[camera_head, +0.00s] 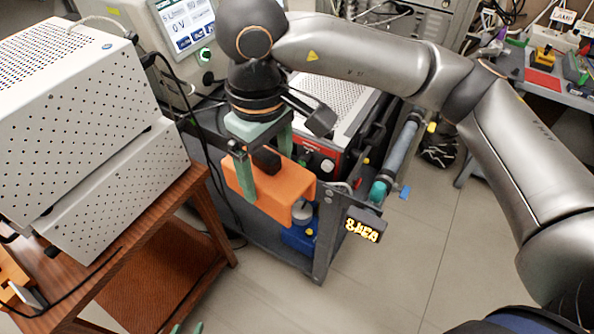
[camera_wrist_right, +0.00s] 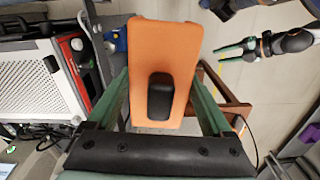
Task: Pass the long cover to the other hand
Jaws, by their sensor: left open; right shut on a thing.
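The long cover (camera_head: 295,197) is an orange channel-shaped piece with a bent-down end. My right gripper (camera_head: 266,172) is shut on it, with green fingers on its two long sides, and holds it in the air beside the cart. In the right wrist view the cover (camera_wrist_right: 165,45) extends away between the fingers. A black block (camera_wrist_right: 160,97) shows against the cover; I cannot tell whether it belongs to it. My left gripper (camera_head: 187,328) shows only its green tips at the bottom edge. In the wrist view, it is open and empty, apart from the cover.
The grey cart (camera_head: 330,238) with instruments stands behind the cover. A wooden table (camera_head: 140,228) with a white perforated box (camera_head: 100,185) is on the left. The floor at front right is clear.

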